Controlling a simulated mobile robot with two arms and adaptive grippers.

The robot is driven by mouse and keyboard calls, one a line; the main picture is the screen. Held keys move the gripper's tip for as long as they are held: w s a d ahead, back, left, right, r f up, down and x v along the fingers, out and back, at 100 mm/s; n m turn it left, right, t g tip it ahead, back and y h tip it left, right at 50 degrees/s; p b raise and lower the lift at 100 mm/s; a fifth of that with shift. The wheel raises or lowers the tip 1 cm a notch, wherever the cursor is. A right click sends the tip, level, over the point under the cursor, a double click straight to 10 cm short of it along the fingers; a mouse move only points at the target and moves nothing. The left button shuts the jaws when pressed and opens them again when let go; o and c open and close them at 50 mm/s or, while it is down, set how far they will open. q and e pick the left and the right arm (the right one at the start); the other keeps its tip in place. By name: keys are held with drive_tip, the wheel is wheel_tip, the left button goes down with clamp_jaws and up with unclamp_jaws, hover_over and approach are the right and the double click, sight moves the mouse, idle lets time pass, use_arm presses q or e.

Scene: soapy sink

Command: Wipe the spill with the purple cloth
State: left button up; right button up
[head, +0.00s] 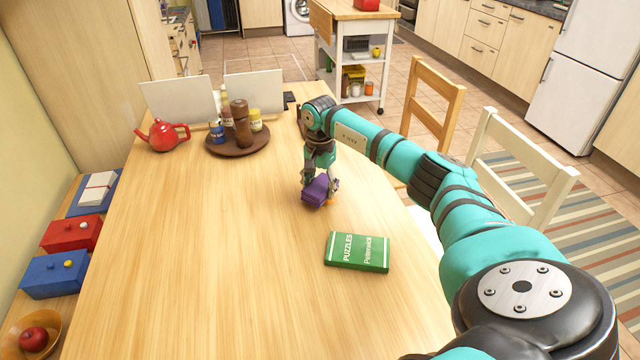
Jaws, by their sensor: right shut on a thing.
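The purple cloth (316,190) is bunched up at the tabletop, near the middle of the wooden table (220,270). My right gripper (318,180) points down and is shut on the cloth. A small orange spot (330,201) shows at the cloth's lower right edge; I cannot tell if it is the spill or another thing. No other spill is visible on the table. My left gripper is not in view.
A green puzzle book (357,252) lies in front of the cloth. A round brown tray (237,146) with jars and a mill stands behind, with a red teapot (163,134) to its left. Chairs (505,150) stand on the right. The table's left front is clear.

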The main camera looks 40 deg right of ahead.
drive_tip(key=shift+f+b, duration=0.65)
drive_tip(key=shift+f, duration=0.4)
drive_tip(key=shift+s+d, duration=0.1)
